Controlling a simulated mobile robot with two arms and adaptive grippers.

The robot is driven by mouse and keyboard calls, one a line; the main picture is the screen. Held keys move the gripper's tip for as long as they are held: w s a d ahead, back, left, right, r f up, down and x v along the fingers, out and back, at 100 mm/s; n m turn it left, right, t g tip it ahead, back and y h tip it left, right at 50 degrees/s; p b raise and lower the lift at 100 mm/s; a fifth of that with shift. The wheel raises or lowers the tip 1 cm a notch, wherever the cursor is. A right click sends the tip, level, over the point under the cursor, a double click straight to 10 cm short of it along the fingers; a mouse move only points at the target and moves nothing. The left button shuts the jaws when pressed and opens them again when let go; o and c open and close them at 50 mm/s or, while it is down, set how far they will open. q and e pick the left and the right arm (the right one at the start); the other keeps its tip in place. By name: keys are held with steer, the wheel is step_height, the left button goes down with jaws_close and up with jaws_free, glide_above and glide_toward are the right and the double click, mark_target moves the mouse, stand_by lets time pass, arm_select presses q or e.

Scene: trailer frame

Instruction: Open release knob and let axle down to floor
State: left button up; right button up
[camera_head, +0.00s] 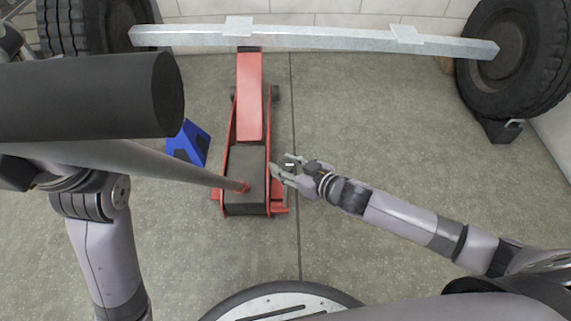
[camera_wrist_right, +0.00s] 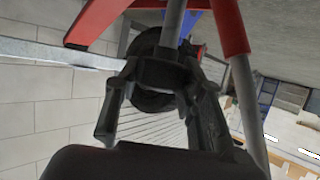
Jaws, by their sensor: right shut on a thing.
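A red floor jack (camera_head: 249,100) stands on the floor below the silver axle beam (camera_head: 330,42), with its far end under the beam. Its long grey handle (camera_head: 190,172) slants left toward me and ends in a thick black grip (camera_head: 90,97). My right gripper (camera_head: 281,169) is at the near right side of the jack. It is shut on a dark round part, apparently the release knob (camera_wrist_right: 153,97), between its fingers in the right wrist view (camera_wrist_right: 160,112). My left arm rises at the left behind the handle; its gripper's fingers cannot be made out.
Black tyres (camera_head: 500,55) sit at both beam ends, the left one (camera_head: 68,25) partly behind the grip. A dark block (camera_head: 499,131) is under the right tyre. A blue stand (camera_head: 188,143) is left of the jack.

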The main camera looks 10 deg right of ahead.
steer(key=c, duration=0.4)
